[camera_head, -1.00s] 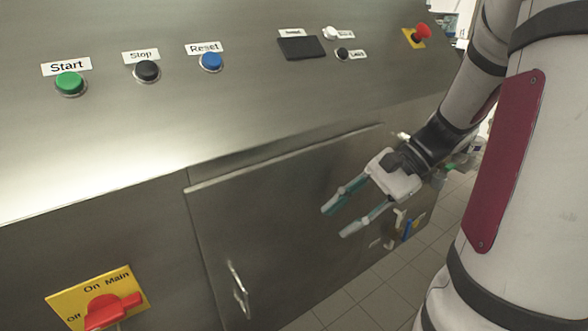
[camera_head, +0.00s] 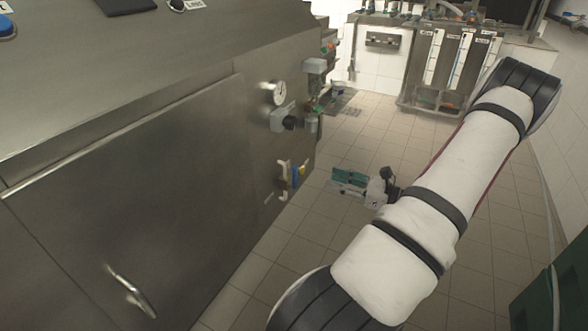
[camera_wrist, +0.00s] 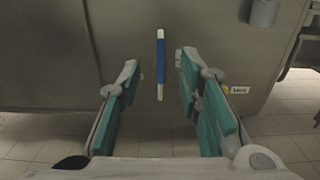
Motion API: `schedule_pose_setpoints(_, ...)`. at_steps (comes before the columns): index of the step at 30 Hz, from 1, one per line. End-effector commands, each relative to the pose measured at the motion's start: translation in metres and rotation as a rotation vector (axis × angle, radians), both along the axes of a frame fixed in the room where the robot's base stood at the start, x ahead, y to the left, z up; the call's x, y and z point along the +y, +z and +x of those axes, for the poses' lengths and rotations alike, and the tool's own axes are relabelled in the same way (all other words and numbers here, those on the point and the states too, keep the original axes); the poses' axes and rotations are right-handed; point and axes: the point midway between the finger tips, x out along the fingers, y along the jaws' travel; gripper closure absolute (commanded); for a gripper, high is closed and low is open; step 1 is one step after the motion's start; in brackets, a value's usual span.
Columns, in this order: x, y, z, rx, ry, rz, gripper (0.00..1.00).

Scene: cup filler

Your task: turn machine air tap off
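The air tap's blue handle (camera_head: 295,177) is on the machine's right side face, low, near a small yellow label (camera_head: 287,172). In the wrist view the blue handle (camera_wrist: 160,62) is a thin upright bar with pale ends. My gripper (camera_head: 337,180) is to the right of the tap in the head view, pointing left toward the machine. In the wrist view its teal fingers (camera_wrist: 157,72) are open and empty, one on each side of the handle in the picture. The handle appears beyond the fingertips, not touched.
A pressure gauge (camera_head: 279,93) and a black knob (camera_head: 291,123) sit above the tap on the machine (camera_head: 150,165). A front door handle (camera_head: 132,290) sticks out at lower left. Tiled floor (camera_head: 345,255) is free around my gripper. A green object (camera_head: 540,295) stands at lower right.

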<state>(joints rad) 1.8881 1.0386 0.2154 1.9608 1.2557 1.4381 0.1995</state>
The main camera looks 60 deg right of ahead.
Motion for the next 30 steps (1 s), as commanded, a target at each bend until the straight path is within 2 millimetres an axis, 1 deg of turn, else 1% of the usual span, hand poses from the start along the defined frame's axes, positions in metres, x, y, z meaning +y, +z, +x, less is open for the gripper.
schedule_pose_setpoints(2,-0.001,-0.001,0.003,-0.004,-0.006,0.002,0.68)
schedule_pose_setpoints(5,0.0,-0.001,0.014,-0.004,-0.003,0.002,0.68)
schedule_pose_setpoints(8,0.002,-0.001,0.031,-0.003,-0.002,0.001,0.68)
schedule_pose_setpoints(18,0.008,-0.002,0.097,-0.002,0.0,0.0,0.68)
schedule_pose_setpoints(21,0.01,-0.001,0.113,-0.002,0.0,0.001,0.68)
schedule_pose_setpoints(25,0.01,-0.001,0.127,-0.001,-0.002,0.0,0.68)
schedule_pose_setpoints(30,0.011,-0.001,0.135,-0.001,-0.002,0.001,0.68)
